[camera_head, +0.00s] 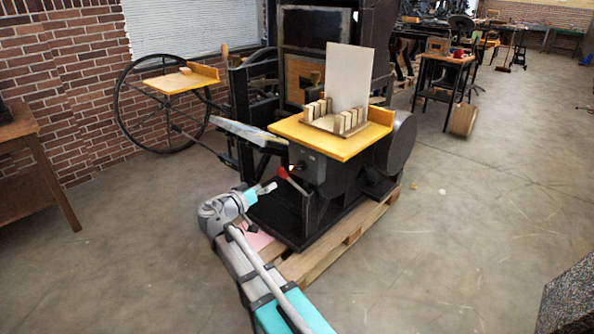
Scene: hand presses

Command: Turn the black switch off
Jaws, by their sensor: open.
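A press with a yellow top board (345,150) stands on a wooden pallet (335,250). On its dark front, under the board, a small dark box with a knob looks like the black switch (298,166). It is too small to tell its position. A lever with a red knob (283,173) sticks out just below it. My gripper (268,190) is open, in front of the press, below and left of the switch and lever. It appears apart from both and empty. Part of the press's lower front is behind my gripper.
A large spoked wheel (118,105) and a smaller yellow board (180,80) are at the back left. A brown table (22,128) stands at the left edge. A white upright sheet (348,78) and wooden blocks stand on the top board. Floor at right is mostly clear.

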